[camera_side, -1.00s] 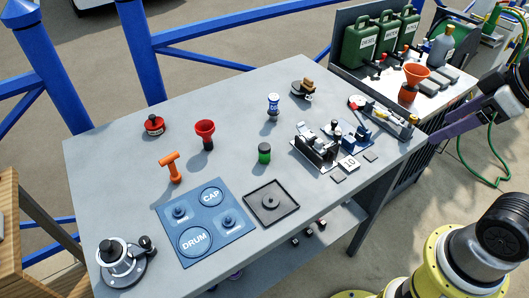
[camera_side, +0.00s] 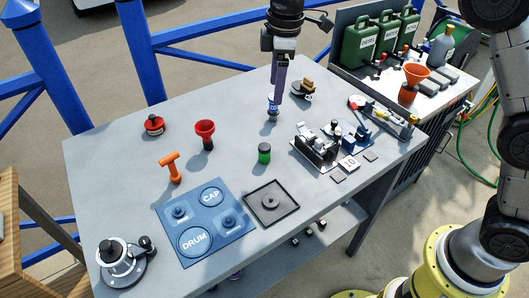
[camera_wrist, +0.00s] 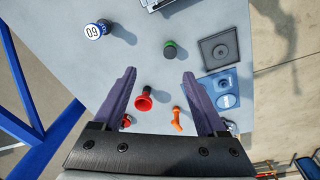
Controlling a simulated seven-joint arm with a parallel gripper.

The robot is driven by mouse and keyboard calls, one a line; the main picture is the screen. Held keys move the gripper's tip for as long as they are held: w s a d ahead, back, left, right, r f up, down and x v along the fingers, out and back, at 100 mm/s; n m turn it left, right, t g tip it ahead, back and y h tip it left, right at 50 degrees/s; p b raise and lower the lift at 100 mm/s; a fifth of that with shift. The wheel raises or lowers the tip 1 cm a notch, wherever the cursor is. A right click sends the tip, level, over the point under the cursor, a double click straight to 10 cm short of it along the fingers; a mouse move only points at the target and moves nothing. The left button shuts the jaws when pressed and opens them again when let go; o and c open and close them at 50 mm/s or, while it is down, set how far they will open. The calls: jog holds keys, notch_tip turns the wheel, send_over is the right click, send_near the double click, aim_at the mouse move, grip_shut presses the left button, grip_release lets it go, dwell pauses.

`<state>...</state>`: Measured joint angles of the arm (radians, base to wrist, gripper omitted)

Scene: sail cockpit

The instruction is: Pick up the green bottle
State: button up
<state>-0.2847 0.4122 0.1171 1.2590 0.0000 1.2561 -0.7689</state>
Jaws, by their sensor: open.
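A small green bottle (camera_side: 264,155) with a dark top stands upright near the middle of the grey table. In the wrist view the green bottle (camera_wrist: 169,51) lies beyond my fingertips, between their lines and right of centre. My gripper (camera_side: 279,100) hangs above the back of the table, up and to the right of the green bottle in the side view, apart from it. In the wrist view my gripper (camera_wrist: 159,74) is open, with nothing between its fingers.
A blue-and-white bottle (camera_side: 272,109) is partly hidden by my gripper. A red funnel (camera_side: 205,131), orange T-shaped tool (camera_side: 172,166), black square tray (camera_side: 271,203) and metal device (camera_side: 316,146) surround the green bottle. Bare table lies left of it.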

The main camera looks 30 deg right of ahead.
jog(key=g, duration=0.1)
send_over(264, 146)
notch_tip(264, 146, down, 7)
jog(key=shift+n, duration=0.3)
jog(key=f, duration=0.6)
jog(key=shift+d+f, duration=0.25)
jog(key=shift+f, duration=0.05)
jog(key=shift+a+f, duration=0.2)
jog(key=shift+f, duration=2.7)
grip_shut()
